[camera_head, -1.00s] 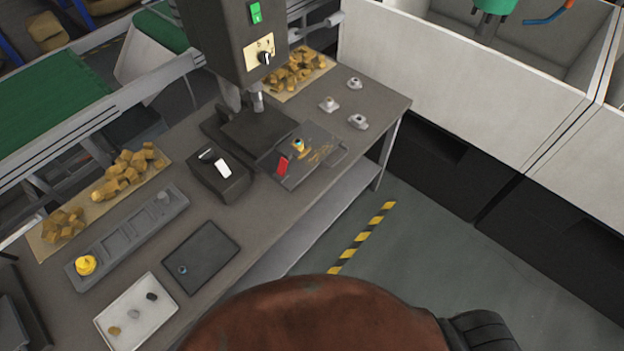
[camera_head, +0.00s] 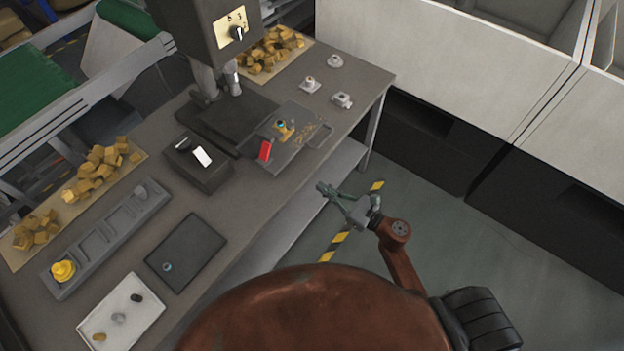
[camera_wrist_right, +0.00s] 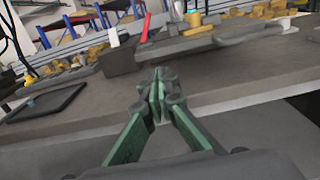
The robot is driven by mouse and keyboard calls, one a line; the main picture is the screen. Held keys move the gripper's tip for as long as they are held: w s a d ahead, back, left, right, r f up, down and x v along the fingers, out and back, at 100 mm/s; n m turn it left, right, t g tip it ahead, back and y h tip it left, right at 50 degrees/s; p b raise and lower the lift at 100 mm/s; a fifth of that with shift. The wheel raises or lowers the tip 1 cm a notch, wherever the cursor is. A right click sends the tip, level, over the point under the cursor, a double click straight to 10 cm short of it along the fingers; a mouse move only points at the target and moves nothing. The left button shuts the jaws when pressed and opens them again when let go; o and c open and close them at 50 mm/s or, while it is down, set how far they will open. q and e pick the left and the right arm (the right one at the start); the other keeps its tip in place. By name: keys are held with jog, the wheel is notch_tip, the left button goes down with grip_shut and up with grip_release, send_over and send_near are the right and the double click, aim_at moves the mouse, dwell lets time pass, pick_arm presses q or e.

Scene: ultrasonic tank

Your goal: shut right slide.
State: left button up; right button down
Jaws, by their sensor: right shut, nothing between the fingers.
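My right gripper (camera_head: 324,188) is shut and empty. It is in front of the bench's edge, apart from everything on the bench. In the right wrist view its green-sided fingers (camera_wrist_right: 157,82) meet at the tips and point toward the bench. A dark slide plate (camera_head: 287,153) juts out in front of the press, with a red handle (camera_head: 265,150) at its left front and a small part with a yellow base (camera_head: 284,131) on it. The red handle also shows beyond the fingertips in the wrist view (camera_wrist_right: 146,27). I cannot tell which part is the right slide. My left gripper is not in view.
The press (camera_head: 212,35) stands behind the plate. A black box with a white switch (camera_head: 203,157) is left of it. A dark tray (camera_head: 186,252) and a white tray (camera_head: 122,315) lie nearer. Small metal parts (camera_head: 310,85) stand at right. Floor beside the bench is clear.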

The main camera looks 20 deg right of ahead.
aim_at(285, 164)
jog(key=p+x, duration=0.1)
jog(key=x, duration=1.2)
jog(key=shift+p, duration=0.35)
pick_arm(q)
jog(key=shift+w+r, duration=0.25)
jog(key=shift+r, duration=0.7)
